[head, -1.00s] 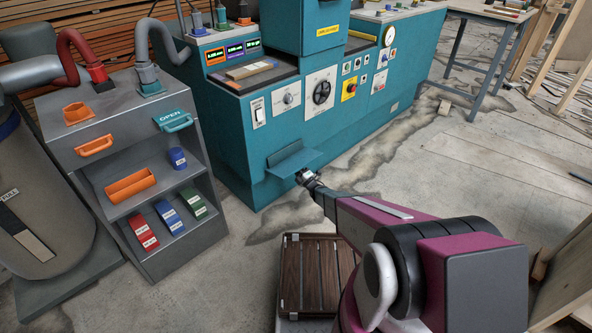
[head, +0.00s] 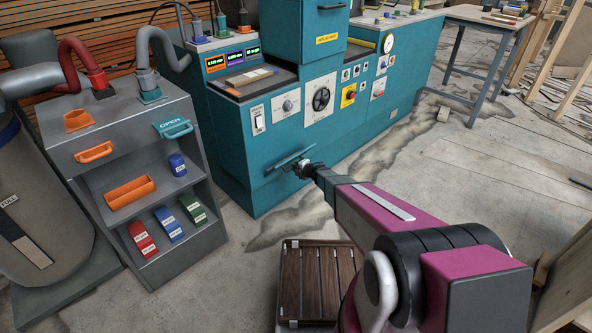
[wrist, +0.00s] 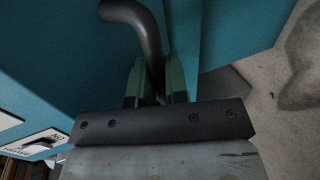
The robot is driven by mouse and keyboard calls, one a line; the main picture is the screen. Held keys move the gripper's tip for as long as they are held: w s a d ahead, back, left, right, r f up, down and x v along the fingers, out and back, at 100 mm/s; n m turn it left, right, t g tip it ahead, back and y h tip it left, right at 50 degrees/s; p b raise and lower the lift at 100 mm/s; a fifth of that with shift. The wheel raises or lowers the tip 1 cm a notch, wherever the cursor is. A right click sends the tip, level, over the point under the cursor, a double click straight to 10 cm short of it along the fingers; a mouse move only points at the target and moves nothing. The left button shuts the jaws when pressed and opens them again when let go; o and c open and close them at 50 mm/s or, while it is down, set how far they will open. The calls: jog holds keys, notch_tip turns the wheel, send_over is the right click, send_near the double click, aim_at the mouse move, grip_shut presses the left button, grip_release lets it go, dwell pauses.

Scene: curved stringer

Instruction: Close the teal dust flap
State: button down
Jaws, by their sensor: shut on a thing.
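Teal panels fill much of the wrist view.
A grey cabinet (head: 88,145) with orange and teal handles stands to the left. A work table (head: 490,15) stands at the back right. The concrete floor to the right is mostly clear.

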jog(key=shift+r, duration=0.25)
jog(key=shift+w+a+r, duration=0.3)
jog(key=shift+r, duration=0.2)
jog(key=shift+w+a+r, duration=0.25)
jog(key=shift+r, duration=0.25)
jog(key=shift+w+a+r, duration=0.7)
jog(key=shift+r, duration=0.05)
jog(key=shift+w+a+r, duration=0.1)
jog(key=c, duration=1.4)
grip_release()
jog(key=v, duration=1)
jog(key=shift+s+r, duration=0.2)
jog(key=shift+r, duration=0.1)
